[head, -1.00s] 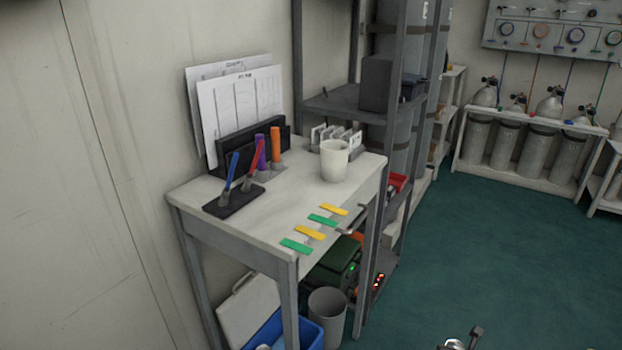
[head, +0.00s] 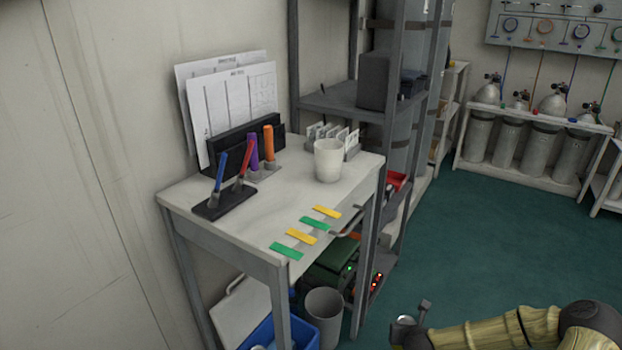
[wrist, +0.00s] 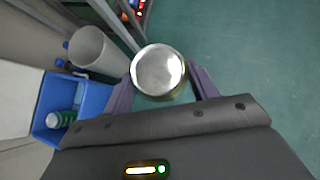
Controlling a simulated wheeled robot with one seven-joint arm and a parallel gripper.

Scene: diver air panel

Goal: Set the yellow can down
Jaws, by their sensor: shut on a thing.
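My gripper (wrist: 160,76) is shut on a can (wrist: 158,68) in the wrist view, with one purple finger on each side. I see its round silver top, and a thin yellowish strip of its side shows at the lower edge. The rest of its side is hidden. The can is over or near the green floor, apart from the desk; its height cannot be told. In the head view my gripper end (head: 410,325) is at the bottom edge, right of the desk (head: 245,225), and the can is hard to make out there.
The desk holds a white cup (head: 328,162), pens in a dark stand, and green and yellow strips along its front. Below are a grey bin (wrist: 90,48) and a blue crate (wrist: 92,97) with a green-and-white can (wrist: 60,120). Open floor (head: 500,240) lies to the right.

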